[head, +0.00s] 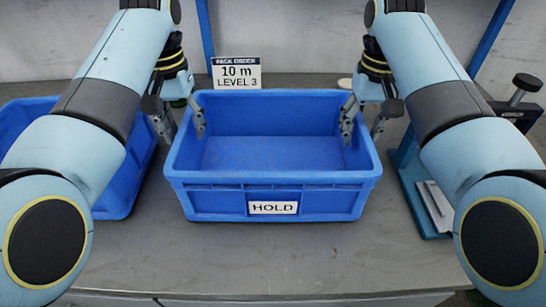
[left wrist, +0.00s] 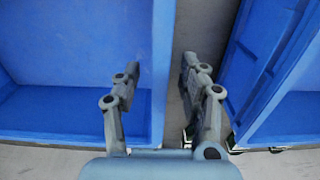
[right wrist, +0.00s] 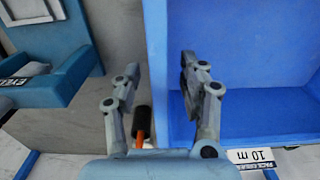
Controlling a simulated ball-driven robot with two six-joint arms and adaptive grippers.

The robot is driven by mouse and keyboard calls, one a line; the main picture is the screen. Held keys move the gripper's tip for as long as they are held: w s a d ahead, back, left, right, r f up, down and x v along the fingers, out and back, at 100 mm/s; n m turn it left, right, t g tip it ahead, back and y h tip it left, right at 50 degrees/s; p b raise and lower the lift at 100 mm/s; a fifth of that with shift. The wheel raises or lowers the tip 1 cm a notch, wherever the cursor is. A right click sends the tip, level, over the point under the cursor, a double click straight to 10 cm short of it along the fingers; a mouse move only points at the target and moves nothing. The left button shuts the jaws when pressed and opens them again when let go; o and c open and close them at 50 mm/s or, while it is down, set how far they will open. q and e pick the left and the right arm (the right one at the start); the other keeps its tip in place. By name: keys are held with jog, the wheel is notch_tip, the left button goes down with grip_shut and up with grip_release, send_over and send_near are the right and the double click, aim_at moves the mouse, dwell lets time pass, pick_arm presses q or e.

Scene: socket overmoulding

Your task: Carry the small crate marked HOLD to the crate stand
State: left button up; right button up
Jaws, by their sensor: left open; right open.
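The blue crate marked HOLD (head: 272,190) sits upright on the grey bench in the middle of the head view. Its inside looks empty, and its label faces me. My left gripper (head: 180,128) is open at the crate's left wall, one finger inside and one outside. In the left wrist view that wall (left wrist: 162,60) runs between the fingers. My right gripper (head: 362,128) is open at the right wall in the same way. In the right wrist view the wall (right wrist: 157,60) passes between its fingers. Neither gripper visibly grips the wall. I cannot make out a crate stand.
Another blue crate (head: 118,190) stands close on the left, with a narrow gap between. A blue fixture (head: 410,180) with a black knob (head: 525,84) stands to the right. A sign (head: 236,74) reading "10 m LEVEL 3" stands behind. The bench (head: 270,255) in front is clear.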

aim_at(188, 141)
pick_arm(q)
jog(key=shift+f, duration=1.9)
pick_arm(e)
jog(key=shift+f, duration=1.95)
pick_arm(q)
grip_shut()
pick_arm(e)
grip_shut()
jog(key=shift+r, duration=0.1)
